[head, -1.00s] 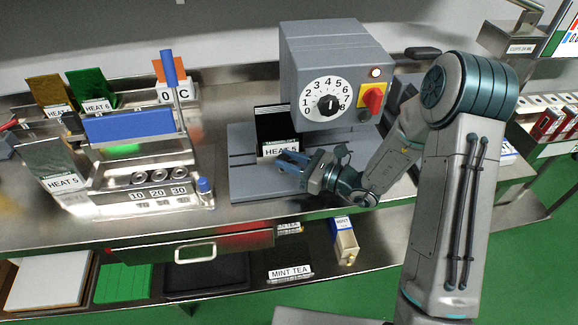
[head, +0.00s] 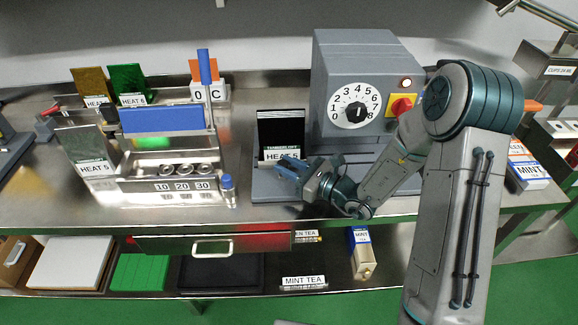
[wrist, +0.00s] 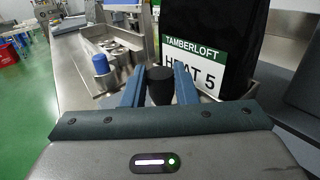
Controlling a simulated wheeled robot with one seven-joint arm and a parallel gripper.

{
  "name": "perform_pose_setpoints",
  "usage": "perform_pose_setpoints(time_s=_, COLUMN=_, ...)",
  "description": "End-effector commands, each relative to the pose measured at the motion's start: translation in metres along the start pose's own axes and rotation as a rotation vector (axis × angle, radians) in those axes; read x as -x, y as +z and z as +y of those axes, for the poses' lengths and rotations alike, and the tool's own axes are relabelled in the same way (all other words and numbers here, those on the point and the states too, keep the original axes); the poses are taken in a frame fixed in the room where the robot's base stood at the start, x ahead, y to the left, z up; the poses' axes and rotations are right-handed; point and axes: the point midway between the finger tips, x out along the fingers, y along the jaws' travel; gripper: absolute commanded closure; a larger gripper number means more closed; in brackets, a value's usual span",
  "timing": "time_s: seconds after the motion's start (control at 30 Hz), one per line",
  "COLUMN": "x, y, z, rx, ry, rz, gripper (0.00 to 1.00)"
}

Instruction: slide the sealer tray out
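The sealer (head: 365,60) is a grey machine with a numbered dial and a red and yellow switch, standing at the back of the counter. Its grey base (head: 268,182) reaches out to the left below the head. A black pouch labelled HEAT 5 (head: 281,130) stands upright there, left of the head; it also shows in the wrist view (wrist: 225,40). My gripper (head: 285,167) is in front of the pouch. In the wrist view its two blue fingers (wrist: 160,88) closely flank a black round knob (wrist: 160,84) and look shut on it. The tray's edges are hard to separate from the base.
A metal rack with a blue bar (head: 160,120) and a blue-capped post (head: 228,185) stand close left of the sealer base. Another HEAT 5 pouch (head: 88,155) leans farther left. Below the counter are a drawer (head: 165,244) and a shelf with boxes. The front counter strip is clear.

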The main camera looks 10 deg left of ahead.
Motion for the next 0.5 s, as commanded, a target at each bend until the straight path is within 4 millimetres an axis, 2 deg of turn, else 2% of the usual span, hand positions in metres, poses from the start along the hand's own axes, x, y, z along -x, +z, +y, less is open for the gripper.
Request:
perform_pose_setpoints(time_s=0.03, x=-0.003, y=0.001, z=0.004, rx=-0.001, ry=0.011, rz=-0.002, gripper=0.72)
perform_pose_setpoints(time_s=0.1, x=-0.003, y=0.001, z=0.004, rx=-0.001, ry=0.011, rz=-0.003, gripper=0.52)
perform_pose_setpoints(time_s=0.5, x=0.008, y=0.000, z=-0.001, rx=0.000, ry=-0.001, rz=-0.002, gripper=0.52)
